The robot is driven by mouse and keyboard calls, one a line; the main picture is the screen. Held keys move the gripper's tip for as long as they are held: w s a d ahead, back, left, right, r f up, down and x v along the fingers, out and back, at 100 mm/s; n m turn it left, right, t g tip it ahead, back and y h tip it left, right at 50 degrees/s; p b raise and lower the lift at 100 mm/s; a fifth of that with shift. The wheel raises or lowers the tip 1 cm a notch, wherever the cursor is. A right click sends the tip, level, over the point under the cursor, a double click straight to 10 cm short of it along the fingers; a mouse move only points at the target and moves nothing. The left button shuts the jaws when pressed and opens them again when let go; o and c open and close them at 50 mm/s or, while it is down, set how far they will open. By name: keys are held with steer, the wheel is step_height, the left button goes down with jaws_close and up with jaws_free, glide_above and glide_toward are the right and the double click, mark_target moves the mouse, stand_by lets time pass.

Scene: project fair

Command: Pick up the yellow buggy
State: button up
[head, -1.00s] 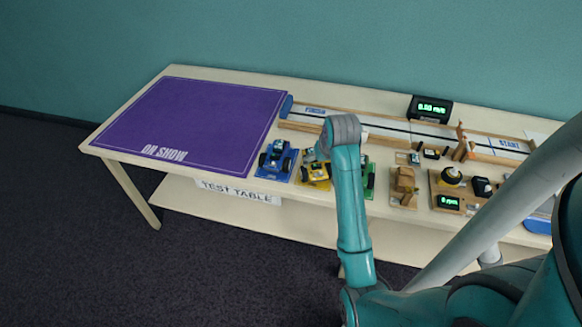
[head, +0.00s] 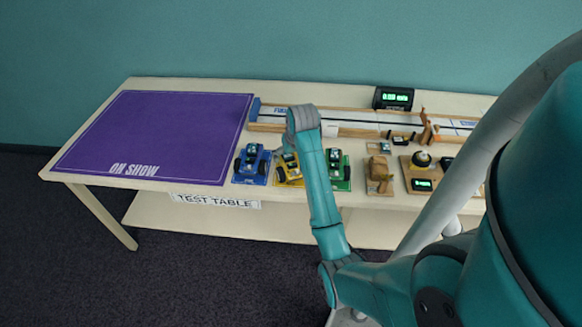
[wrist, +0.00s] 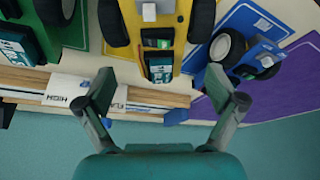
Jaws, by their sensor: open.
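The yellow buggy (head: 288,167) sits on the table between the blue buggy (head: 251,163) and the green buggy (head: 338,168), partly hidden by my arm in the head view. In the wrist view the yellow buggy (wrist: 160,30) is at the top middle, with black wheels and a small electronic board. The blue buggy (wrist: 240,50) is to its right and the green buggy (wrist: 45,25) to its left. My gripper (wrist: 165,88) is open and empty in the wrist view, its fingertips apart on either side below the yellow buggy.
The purple ON SHOW mat (head: 160,135) covers the table's left part and is empty. A wooden test track (head: 355,122) runs along the back, with a green-lit display (head: 394,98) behind it. Wooden rigs (head: 379,174) stand right of the buggies.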

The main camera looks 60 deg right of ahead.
mark_target(290, 160)
steer(key=shift+x, duration=1.65)
steer(key=shift+s, duration=0.1)
steer(key=c, duration=1.1)
steer(key=shift+o, duration=0.2)
steer(key=shift+r, duration=0.1)
